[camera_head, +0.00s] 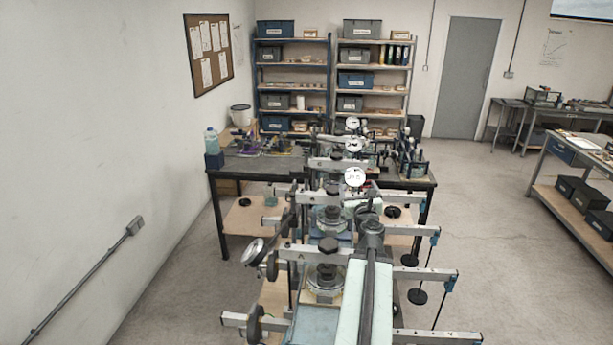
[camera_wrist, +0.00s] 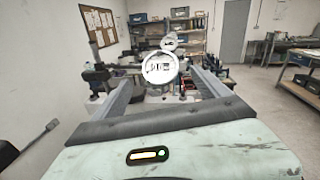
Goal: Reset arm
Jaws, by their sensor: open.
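My gripper (camera_wrist: 161,76) shows in the wrist view as two grey fingers set wide apart, with nothing held between them. A round white dial gauge (camera_wrist: 160,68) appears between the fingers, farther off. In the head view my arm (camera_head: 370,290) reaches forward from the bottom edge, pale with a dark middle. It lies among the lever frames, and its front end is hard to tell from the parts around it. The nearer lever frame has a grey beam (camera_head: 425,275) and a round cell (camera_head: 325,280). A similar frame beyond has a beam (camera_head: 408,228).
Hanging weights (camera_head: 417,297) stick out to the right of the frames. A dark-topped bench (camera_head: 255,163) stands behind, with shelves (camera_head: 290,85) at the back wall. A side bench (camera_head: 572,152) is at the far right. The floor (camera_head: 500,220) between is clear.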

